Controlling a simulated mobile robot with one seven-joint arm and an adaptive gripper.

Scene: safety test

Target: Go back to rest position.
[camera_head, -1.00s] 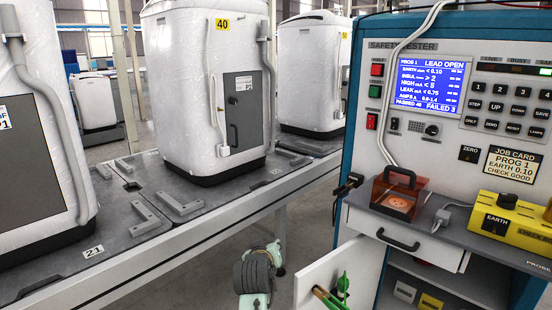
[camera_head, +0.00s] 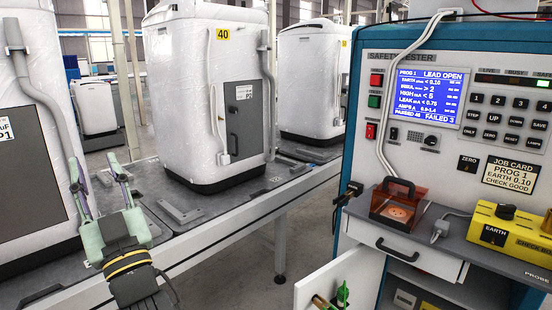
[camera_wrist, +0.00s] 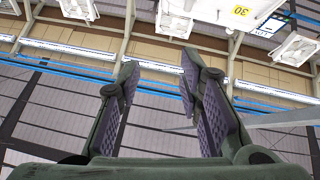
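My gripper (camera_head: 99,182) is raised at the lower left of the head view, in front of the conveyor and the left white appliance. Its green fingers with purple pads point up and stand apart with nothing between them. In the wrist view my gripper (camera_wrist: 152,92) is also open and empty.
The conveyor (camera_head: 200,250) carries wrapped white appliances, one tagged 40 (camera_head: 205,110). Open floor shows between conveyor and tester.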

